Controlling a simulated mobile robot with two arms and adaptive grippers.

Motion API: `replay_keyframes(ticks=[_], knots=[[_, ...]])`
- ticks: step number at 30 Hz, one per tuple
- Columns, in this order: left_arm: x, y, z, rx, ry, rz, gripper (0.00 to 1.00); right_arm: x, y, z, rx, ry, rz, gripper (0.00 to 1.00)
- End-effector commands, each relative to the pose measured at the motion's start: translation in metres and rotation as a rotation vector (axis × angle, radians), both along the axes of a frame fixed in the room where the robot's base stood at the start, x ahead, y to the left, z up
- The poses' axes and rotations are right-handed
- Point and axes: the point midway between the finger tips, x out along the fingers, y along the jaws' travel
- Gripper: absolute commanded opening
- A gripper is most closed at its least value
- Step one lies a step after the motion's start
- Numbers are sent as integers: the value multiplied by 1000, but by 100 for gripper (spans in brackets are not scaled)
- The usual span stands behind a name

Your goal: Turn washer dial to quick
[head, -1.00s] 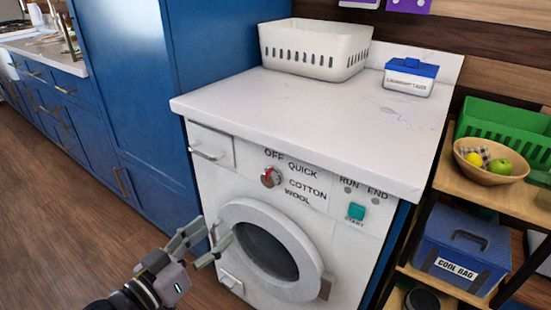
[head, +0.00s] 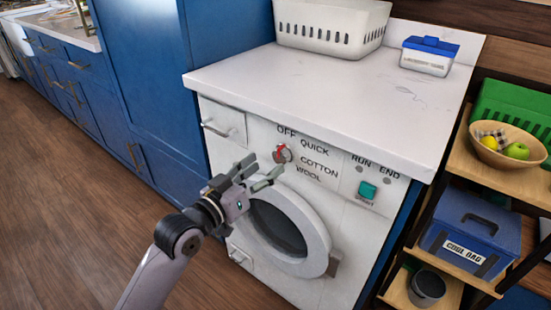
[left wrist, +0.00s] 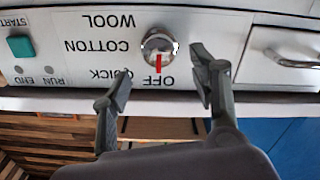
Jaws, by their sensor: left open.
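The washer (head: 335,215) is white with a round door. Its dial (head: 283,154) is a silver knob with a red mark, beside the words OFF, QUICK, COTTON and WOOL. The dial also shows in the left wrist view (left wrist: 160,46), upside down, with the red mark pointing at OFF. My left gripper (head: 264,169) is open and empty, just in front of the dial. In the left wrist view its fingers (left wrist: 161,74) stand to either side of the dial's position, apparently not touching it. My right gripper is not in view.
The white counter (head: 300,85) overhangs the panel and carries a white basket (head: 330,28) and a blue-lidded box (head: 428,57). A teal START button (head: 367,190) is right of the dial. A drawer handle (head: 214,128) is on the left. Shelves stand at right.

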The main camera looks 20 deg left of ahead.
Motion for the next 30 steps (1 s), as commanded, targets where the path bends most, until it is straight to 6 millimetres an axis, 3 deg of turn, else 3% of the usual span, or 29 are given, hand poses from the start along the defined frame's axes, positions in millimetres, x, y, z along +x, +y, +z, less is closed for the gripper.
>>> replay_keyframes(ticks=[3, 10, 21, 30], knots=[[20, -7, 0, -1, -1, 0, 55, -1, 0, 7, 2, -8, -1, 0], [43, -15, 0, -1, -1, 0, 55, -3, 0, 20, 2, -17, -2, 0], [48, -17, -1, 1, 2, -1, 55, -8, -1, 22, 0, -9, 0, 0], [47, -17, -1, 0, 1, 0, 36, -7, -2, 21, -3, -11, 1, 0]])
